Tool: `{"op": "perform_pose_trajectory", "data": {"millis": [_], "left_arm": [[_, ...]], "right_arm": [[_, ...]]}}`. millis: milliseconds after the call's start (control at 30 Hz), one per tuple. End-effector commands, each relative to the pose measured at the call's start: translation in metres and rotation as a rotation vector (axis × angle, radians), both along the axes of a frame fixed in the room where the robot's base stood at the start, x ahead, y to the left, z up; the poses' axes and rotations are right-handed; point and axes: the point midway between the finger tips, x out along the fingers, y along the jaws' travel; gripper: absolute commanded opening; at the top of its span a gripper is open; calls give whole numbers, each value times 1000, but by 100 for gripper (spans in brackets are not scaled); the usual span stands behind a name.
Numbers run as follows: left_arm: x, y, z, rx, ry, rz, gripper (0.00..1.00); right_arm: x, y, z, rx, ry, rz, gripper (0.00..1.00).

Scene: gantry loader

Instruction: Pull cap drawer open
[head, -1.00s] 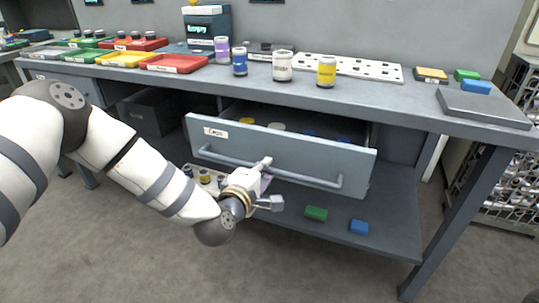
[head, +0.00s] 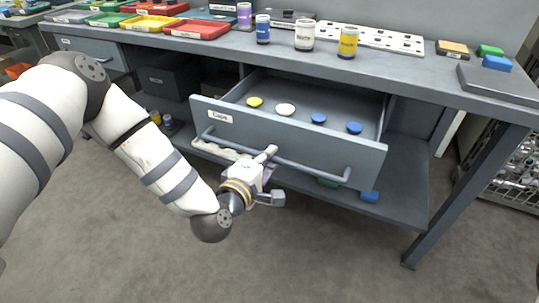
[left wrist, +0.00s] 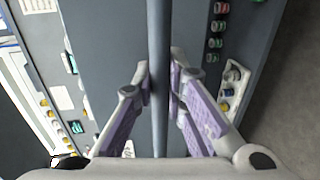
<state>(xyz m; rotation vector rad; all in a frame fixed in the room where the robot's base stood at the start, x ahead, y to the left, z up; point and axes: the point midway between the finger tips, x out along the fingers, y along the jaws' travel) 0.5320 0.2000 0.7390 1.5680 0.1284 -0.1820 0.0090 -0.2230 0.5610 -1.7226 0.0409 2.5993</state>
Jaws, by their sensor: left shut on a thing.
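The cap drawer (head: 290,136), a grey drawer labelled "Caps", is pulled out under the bench. A yellow cap (head: 255,102), a white cap (head: 285,109) and two blue caps (head: 336,123) lie inside it. Its bar handle (head: 318,173) runs along the front. My left gripper (head: 268,172) is shut on the handle, left of its middle. In the left wrist view the handle bar (left wrist: 158,60) passes between the two fingers. My right gripper is in neither view.
The bench top (head: 400,70) carries a purple, a blue, a white and a yellow jar (head: 348,42), several coloured trays (head: 197,29) and a white perforated rack (head: 370,38). A lower shelf (head: 400,200) holds a blue block (head: 370,196). The floor in front is clear.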

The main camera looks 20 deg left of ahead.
Motion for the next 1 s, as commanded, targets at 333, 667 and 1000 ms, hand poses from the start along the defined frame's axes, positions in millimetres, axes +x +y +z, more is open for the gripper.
{"op": "perform_pose_trajectory", "data": {"millis": [333, 667, 1000], "left_arm": [[0, 0, 0, 0, -1, 0, 33], [-38, 1, 7, -3, 5, 0, 33], [-111, 4, 22, 0, 2, 0, 33]], "right_arm": [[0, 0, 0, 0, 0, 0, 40], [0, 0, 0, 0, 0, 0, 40], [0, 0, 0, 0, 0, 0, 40]]}}
